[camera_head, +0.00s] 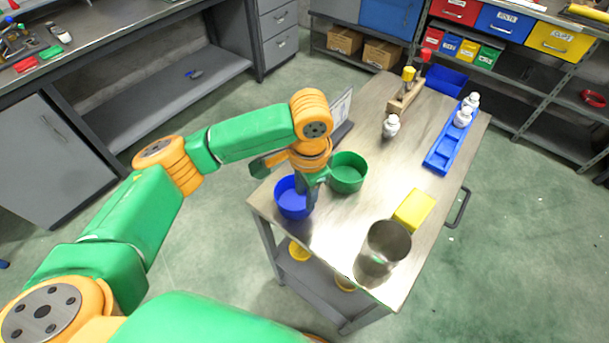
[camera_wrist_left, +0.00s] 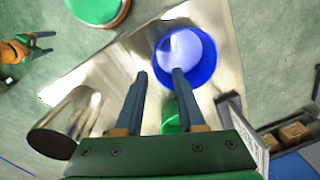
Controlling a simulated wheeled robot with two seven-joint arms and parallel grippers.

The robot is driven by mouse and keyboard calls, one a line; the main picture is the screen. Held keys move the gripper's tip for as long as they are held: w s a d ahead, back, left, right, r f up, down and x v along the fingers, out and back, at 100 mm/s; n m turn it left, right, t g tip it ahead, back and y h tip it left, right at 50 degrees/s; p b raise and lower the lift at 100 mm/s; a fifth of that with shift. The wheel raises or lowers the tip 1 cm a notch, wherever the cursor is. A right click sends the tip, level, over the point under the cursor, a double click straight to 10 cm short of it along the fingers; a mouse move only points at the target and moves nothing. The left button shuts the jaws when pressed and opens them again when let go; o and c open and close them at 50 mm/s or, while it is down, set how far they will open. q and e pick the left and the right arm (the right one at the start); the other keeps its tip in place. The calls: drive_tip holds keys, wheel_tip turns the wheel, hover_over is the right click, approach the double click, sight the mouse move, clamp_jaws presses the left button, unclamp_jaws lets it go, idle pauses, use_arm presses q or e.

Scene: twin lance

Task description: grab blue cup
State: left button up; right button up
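The blue cup (camera_head: 291,204) stands upright at the near left corner of the metal table (camera_head: 340,232). My left gripper (camera_head: 306,196) is over the cup's right side, with its fingers pointing down. In the left wrist view the fingers (camera_wrist_left: 159,75) are apart with nothing clearly held between them. One finger overlaps the rim of the blue cup (camera_wrist_left: 205,72); I cannot tell whether it is inside the cup or only above it. My right gripper (camera_wrist_left: 48,42) shows small at the left of the wrist view, fingers apart, away from the table.
A green cup (camera_head: 348,180) stands close behind and right of the blue one. A yellow block (camera_head: 414,210) and a metal cylinder (camera_head: 383,253) are to the right. A blue tray (camera_head: 441,150) with white bottles lies at the far side. The table's middle is clear.

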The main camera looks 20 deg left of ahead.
sight(305, 210)
use_arm(q)
drive_tip(key=shift+w+f, duration=0.2)
drive_tip(key=shift+w, duration=0.05)
drive_tip(key=f, duration=0.4)
drive_tip(key=s+f+p, duration=0.1)
drive_tip(key=f, duration=0.1)
drive_tip(key=shift+w+f, duration=0.2)
drive_tip(key=shift+s+r, duration=0.1)
drive_tip(key=shift+s, duration=0.05)
clamp_jaws()
idle(0.7)
